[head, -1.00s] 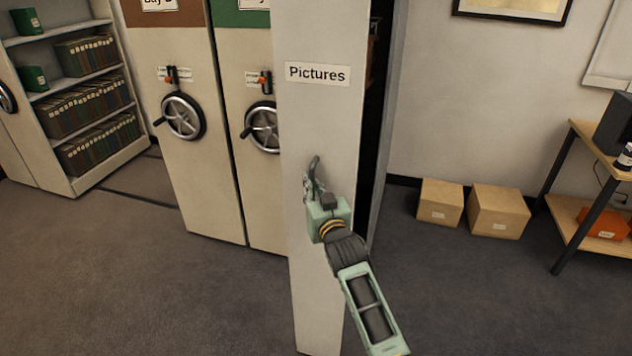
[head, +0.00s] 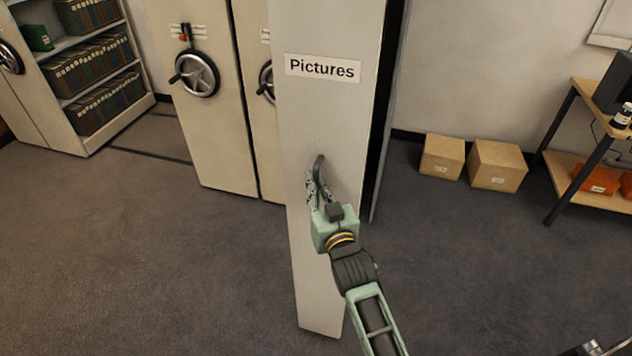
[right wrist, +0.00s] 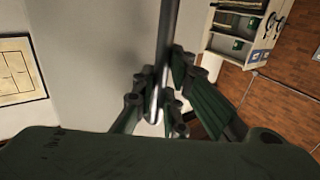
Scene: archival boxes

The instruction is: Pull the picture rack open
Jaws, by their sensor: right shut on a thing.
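The picture rack (head: 330,120) is a tall narrow pale panel with a "Pictures" label (head: 323,68), standing out in front of the shelving bays beside it. Its dark curved handle (head: 319,166) is on the front face, and shows as a dark bar in the right wrist view (right wrist: 168,40). My right gripper (head: 317,188) is shut on the handle, with its fingers around the bar in the right wrist view (right wrist: 163,103). The fingers partly hide the handle's lower part. My left gripper is not in view.
Shelving bays with handwheels (head: 197,75) stand behind to the left. Two cardboard boxes (head: 442,157) (head: 497,166) sit on the floor by the back wall. A wooden-topped table (head: 600,100) stands at the right. The carpet (head: 150,270) in front is clear.

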